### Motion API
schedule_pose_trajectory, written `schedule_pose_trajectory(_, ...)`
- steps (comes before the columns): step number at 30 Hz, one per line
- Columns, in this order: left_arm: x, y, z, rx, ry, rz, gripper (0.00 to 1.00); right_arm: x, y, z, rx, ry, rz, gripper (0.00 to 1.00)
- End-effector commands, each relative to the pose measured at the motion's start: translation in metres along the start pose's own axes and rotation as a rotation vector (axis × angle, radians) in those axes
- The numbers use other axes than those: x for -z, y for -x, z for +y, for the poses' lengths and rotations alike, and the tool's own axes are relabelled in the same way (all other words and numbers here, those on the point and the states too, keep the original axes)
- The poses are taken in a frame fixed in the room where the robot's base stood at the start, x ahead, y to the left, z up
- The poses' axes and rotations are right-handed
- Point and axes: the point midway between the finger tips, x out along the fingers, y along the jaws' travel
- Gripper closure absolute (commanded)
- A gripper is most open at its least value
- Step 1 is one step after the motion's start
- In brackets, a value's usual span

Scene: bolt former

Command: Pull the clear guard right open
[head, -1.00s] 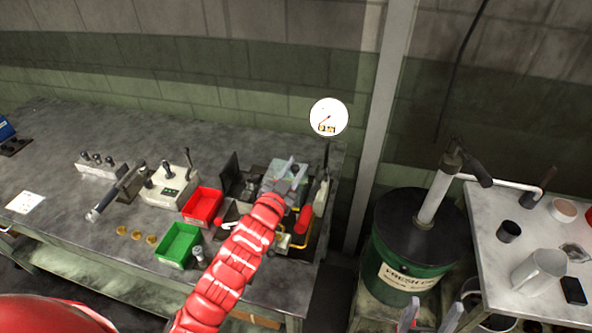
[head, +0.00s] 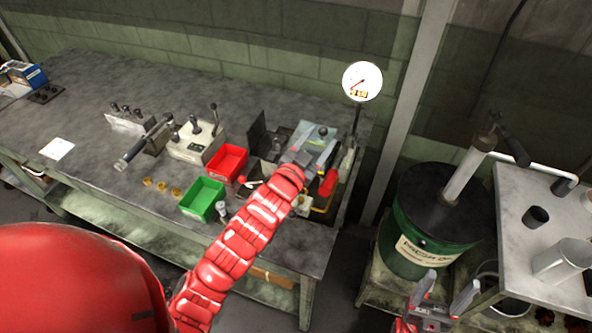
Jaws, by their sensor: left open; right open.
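The bolt former (head: 341,158) stands at the right end of the workbench. Its clear guard seems to be the pale, see-through panel (head: 318,131) on top, partly hidden by my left gripper. My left gripper (head: 318,150) is open, with its grey fingers over or against the panel's near side; I cannot tell whether they touch it. Its red arm hides the front left of the machine. My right gripper (head: 446,290) is open and empty at the bottom, well away from the machine, in front of the green drum.
A red bin (head: 227,163) and a green bin (head: 203,201) sit left of the machine. A round gauge (head: 362,81) stands behind it. A green drum (head: 425,238) with a pump and a side table (head: 555,205) are at right. The bench's left part (head: 85,115) is mostly clear.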

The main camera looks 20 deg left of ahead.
Motion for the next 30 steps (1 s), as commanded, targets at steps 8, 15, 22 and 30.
schedule_pose_trajectory(8,0.004,0.060,-0.002,0.001,0.001,-0.009,0.40,0.004,-0.024,0.001,0.000,0.000,0.000,0.31)
schedule_pose_trajectory(15,0.004,0.100,-0.003,0.002,0.001,-0.009,0.40,0.010,-0.060,0.003,0.000,0.000,0.000,0.31)
schedule_pose_trajectory(22,0.000,0.131,-0.001,0.001,-0.002,-0.008,0.40,0.013,-0.076,0.004,0.000,0.000,0.000,0.31)
schedule_pose_trajectory(30,-0.001,0.140,0.002,-0.001,0.001,-0.002,0.40,0.013,-0.079,0.004,0.000,0.000,0.000,0.31)
